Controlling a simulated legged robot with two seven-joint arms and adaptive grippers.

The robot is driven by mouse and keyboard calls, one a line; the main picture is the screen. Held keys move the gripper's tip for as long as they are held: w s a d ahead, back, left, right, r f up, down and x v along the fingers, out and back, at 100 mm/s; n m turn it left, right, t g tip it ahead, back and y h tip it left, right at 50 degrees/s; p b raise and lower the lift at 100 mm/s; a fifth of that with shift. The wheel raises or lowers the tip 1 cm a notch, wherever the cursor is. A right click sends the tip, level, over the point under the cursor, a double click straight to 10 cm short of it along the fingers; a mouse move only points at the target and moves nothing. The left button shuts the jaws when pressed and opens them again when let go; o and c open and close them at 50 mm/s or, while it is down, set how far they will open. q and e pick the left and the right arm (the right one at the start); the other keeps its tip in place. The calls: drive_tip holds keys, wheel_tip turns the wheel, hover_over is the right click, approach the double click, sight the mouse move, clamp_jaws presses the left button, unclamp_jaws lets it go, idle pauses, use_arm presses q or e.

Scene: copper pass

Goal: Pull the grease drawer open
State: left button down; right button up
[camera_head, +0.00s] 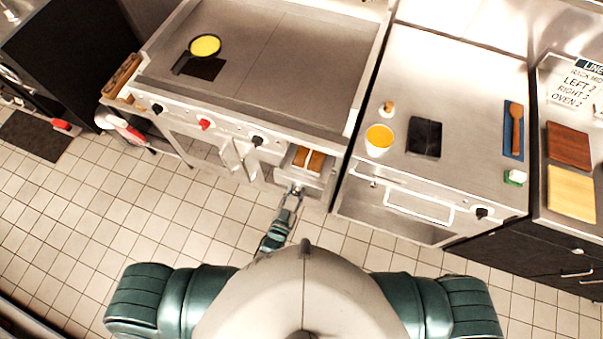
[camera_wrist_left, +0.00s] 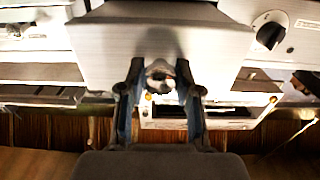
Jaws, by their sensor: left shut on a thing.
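The grease drawer (camera_head: 296,176) is in the front of the griddle unit, right of the middle in the head view. It stands partly out, and brown contents show inside it. My left gripper (camera_head: 294,190) reaches up to the drawer's front and is shut on its handle. In the left wrist view, the two fingers of my left gripper (camera_wrist_left: 160,82) close around the handle (camera_wrist_left: 158,72), in front of the plain metal drawer front (camera_wrist_left: 150,40). My right gripper is not in view.
The griddle (camera_head: 270,50) carries a small pan (camera_head: 205,46) with yellow contents. Right of it, a steel counter (camera_head: 450,80) holds a cup (camera_head: 379,140) and a black pad (camera_head: 424,137). An oven handle (camera_head: 418,207) sticks out below. The tiled floor (camera_head: 130,215) at left is mostly clear.

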use_arm(q)
drive_tip(key=p+v, duration=0.1)
drive_tip(key=v, duration=0.5)
drive_tip(key=shift+s, duration=0.25)
drive_tip(key=c, duration=0.8)
unclamp_jaws()
drive_tip(key=shift+s+a, duration=0.1)
drive_tip(key=v, duration=1.2)
